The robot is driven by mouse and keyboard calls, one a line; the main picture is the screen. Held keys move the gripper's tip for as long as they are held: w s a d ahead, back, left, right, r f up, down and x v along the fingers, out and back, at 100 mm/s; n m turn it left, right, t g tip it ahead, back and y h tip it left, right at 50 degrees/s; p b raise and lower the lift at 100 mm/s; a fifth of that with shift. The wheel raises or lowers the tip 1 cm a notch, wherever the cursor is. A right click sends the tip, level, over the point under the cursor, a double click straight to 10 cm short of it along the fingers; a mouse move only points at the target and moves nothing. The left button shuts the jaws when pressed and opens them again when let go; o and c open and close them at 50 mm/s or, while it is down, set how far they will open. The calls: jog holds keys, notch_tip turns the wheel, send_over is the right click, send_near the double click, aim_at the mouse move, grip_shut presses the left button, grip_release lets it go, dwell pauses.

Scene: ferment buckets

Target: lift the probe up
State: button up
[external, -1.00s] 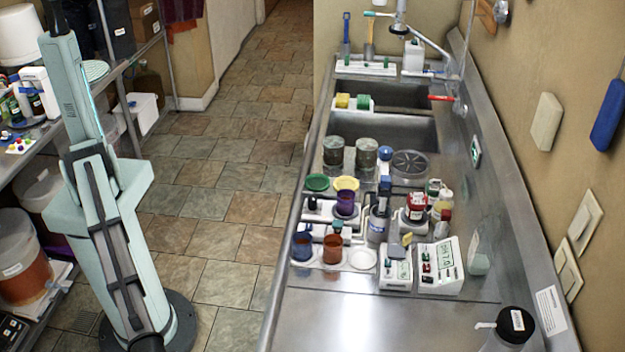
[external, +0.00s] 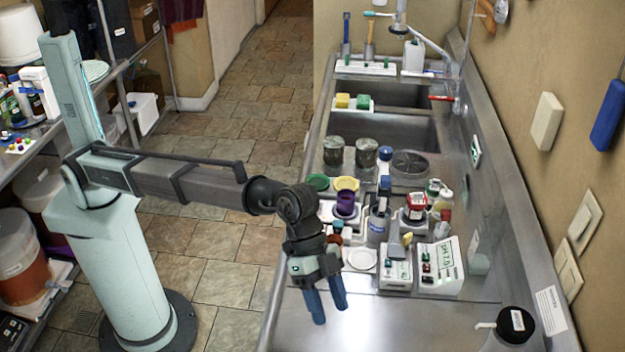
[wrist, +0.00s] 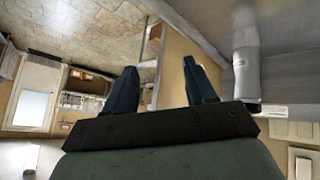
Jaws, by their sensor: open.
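My gripper (external: 328,303) is open and empty, with its blue fingers pointing down over the near left part of the steel bench. Both fingers also show apart in the wrist view (wrist: 163,88), with nothing between them. A white meter (external: 441,265) with a display reading about pH 7.0 stands to the right of my gripper. A smaller white unit (external: 396,271) with a green display stands beside it. A small yellow and grey piece (external: 406,241) rises behind that unit. I cannot tell for certain which piece is the probe.
A white saucer (external: 362,259) lies just right of my gripper. Bottles, cups and two metal cans (external: 334,151) crowd the bench behind. A black-lidded container (external: 516,322) stands at the near right. The bench front (external: 410,325) is clear. The wall borders the right side.

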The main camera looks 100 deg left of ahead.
jog(key=w+a+r+n+y, duration=0.1)
jog(key=w+a+r+y, duration=0.15)
jog(key=a, duration=0.65)
jog(key=w+a+r+n+y, duration=0.1)
jog(key=w+a+r+n, duration=0.2)
jog(key=a, duration=0.7)
jog(key=n+y, duration=0.3)
send_near(385, 177)
jog(key=x, duration=0.9)
grip_shut()
